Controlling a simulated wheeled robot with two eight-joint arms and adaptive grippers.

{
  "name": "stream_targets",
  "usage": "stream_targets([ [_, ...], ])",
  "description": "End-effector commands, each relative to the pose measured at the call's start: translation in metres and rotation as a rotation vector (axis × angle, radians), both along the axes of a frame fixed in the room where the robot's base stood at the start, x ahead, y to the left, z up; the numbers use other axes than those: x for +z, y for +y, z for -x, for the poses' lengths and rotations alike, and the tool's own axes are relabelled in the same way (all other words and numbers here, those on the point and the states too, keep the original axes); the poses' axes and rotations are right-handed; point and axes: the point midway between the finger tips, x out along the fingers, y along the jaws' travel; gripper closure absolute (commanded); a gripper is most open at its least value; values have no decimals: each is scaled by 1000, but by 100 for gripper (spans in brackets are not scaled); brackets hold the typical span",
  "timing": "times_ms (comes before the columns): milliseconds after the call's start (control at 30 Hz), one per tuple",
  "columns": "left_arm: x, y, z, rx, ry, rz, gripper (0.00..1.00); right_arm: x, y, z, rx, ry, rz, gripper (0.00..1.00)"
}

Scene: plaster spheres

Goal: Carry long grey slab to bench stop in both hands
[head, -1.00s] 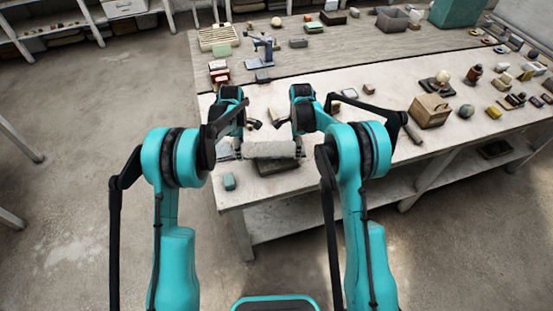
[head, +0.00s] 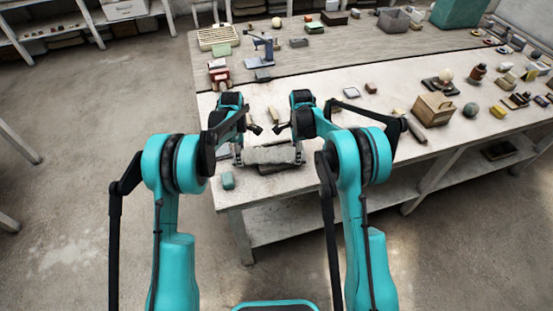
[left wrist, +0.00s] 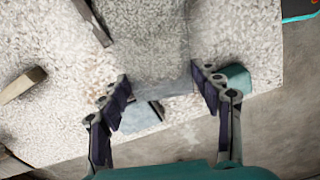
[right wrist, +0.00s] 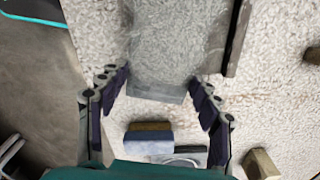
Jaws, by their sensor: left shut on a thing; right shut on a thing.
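The long grey slab (head: 268,154) is level between my two grippers, over the near left corner of the bench. My left gripper (head: 237,154) is shut on its left end, and my right gripper (head: 300,152) is shut on its right end. The slab fills the upper middle of the left wrist view (left wrist: 155,45) and the right wrist view (right wrist: 172,45). A dark-edged bar, perhaps the bench stop, lies along the slab's far side in the left wrist view (left wrist: 92,22) and right wrist view (right wrist: 238,38). I cannot tell whether slab and bar touch.
A teal block (head: 228,180) lies at the bench's near left edge, close to my left gripper. A blue clamp-like tool (head: 262,48) and red blocks (head: 219,77) stand farther back. A wooden box (head: 433,108) is to the right.

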Motion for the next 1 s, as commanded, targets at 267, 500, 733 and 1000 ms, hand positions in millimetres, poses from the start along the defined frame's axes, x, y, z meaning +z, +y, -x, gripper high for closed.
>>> stream_targets([
  [267,-3,0,0,0,0,0,15,-3,0,0,0,-1,0,15],
  [500,1,0,0,0,0,0,15,-3,0,0,0,0,0,15],
  [733,37,0,0,0,0,0,15,-3,0,0,0,0,0,15],
  [1000,94,0,0,0,0,0,15,-3,0,0,0,0,0,15],
])
